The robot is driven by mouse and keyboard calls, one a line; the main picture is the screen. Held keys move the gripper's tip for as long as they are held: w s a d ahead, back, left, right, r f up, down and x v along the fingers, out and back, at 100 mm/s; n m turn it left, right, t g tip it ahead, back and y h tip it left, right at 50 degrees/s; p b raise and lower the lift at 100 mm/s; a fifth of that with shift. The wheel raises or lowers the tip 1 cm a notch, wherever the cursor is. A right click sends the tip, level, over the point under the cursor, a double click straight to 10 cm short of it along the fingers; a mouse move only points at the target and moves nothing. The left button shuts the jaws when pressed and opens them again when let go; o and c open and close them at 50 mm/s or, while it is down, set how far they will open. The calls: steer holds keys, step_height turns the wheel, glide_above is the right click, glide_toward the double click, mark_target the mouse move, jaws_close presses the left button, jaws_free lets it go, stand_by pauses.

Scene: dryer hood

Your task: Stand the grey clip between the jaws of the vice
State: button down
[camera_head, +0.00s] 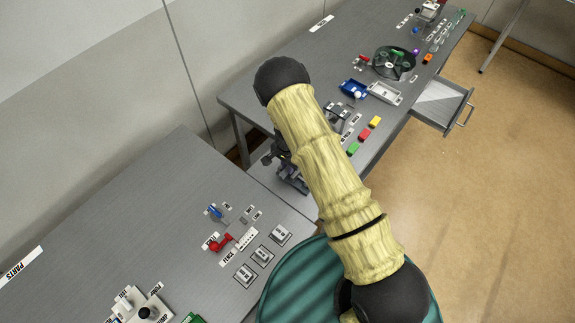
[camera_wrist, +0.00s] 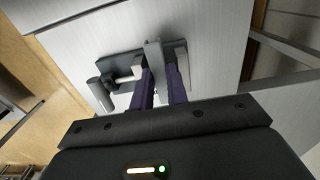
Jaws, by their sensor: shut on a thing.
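In the wrist view my gripper (camera_wrist: 161,76) reaches up from the bottom with two dark purple fingers, shut on the grey clip (camera_wrist: 153,55). The clip is a narrow upright grey piece at the fingertips. The vice (camera_wrist: 118,64) is around and beyond it, with a dark base, a screw and a grey handle at the left and a lighter jaw at the right. The clip appears over the jaw gap; I cannot tell whether it touches the vice. In the head view my arm hides much of this area.
The vice rests on a light grey surface between two grey tables. The left table (camera_head: 150,215) carries a red part (camera_head: 221,243), a blue part (camera_head: 214,211) and labelled pads. The far table (camera_head: 310,70) holds a blue tray (camera_head: 352,88), a round green tray and coloured blocks. A drawer (camera_head: 443,103) stands open.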

steer(key=shift+w+f+b, duration=0.1)
steer(key=shift+f+b, duration=0.75)
steer(key=shift+f, duration=0.45)
steer(key=c, duration=1.3)
jaws_free()
steer(key=shift+r, duration=0.15)
steer(key=shift+w+r, duration=0.3)
steer(key=shift+r, duration=0.25)
step_height(320, 180, up, 16)
steer(key=b, duration=0.4)
steer(key=shift+s, duration=0.3)
steer(key=shift+s, duration=0.1)
